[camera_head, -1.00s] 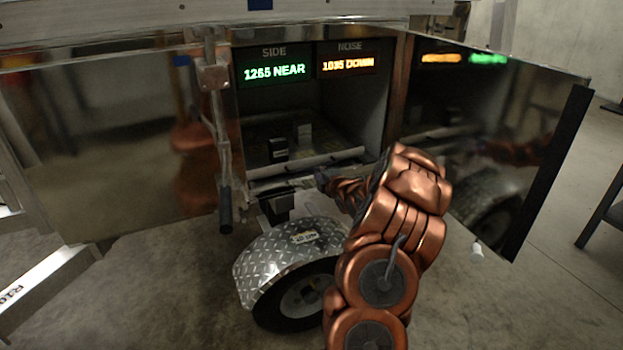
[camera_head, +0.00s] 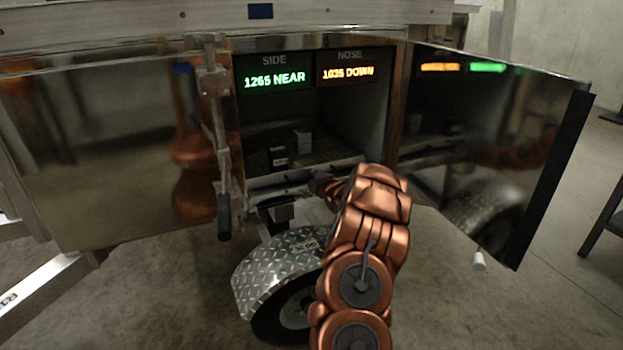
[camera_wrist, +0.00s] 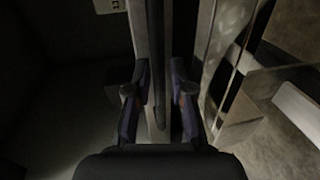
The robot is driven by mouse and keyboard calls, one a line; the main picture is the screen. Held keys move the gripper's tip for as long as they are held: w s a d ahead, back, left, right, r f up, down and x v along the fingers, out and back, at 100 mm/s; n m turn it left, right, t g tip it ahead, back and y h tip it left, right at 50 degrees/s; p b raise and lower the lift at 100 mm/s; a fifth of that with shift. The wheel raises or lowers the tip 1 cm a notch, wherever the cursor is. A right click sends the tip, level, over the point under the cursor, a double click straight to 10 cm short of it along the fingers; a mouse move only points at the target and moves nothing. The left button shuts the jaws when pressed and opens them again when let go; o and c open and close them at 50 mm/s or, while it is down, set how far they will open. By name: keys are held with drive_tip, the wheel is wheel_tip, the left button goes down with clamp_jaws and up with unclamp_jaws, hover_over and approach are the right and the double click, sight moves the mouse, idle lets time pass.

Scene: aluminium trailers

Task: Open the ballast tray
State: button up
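The ballast tray (camera_head: 337,162) sits low in the open compartment, under the side and nose displays. Its front edge runs across the opening just above the wheel fender. My gripper (camera_head: 318,187) is at this front edge in the head view, partly hidden by my copper-coloured arm. In the wrist view, the two fingers of my gripper (camera_wrist: 158,90) are apart, one on each side of a dark bar (camera_wrist: 161,45) along the front edge. A gap shows between fingers and bar, so I see no firm grip. The tray looks pushed in.
The side display (camera_head: 275,77) reads 1265 NEAR and the nose display (camera_head: 347,72) reads 1035 DOWN. A shiny door (camera_head: 480,150) stands open at right. A latch lever (camera_head: 222,150) hangs at left. The diamond-plate fender (camera_head: 275,265) lies below the tray.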

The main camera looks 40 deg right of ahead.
drive_tip(key=shift+w, duration=0.1)
clamp_jaws()
idle(0.6)
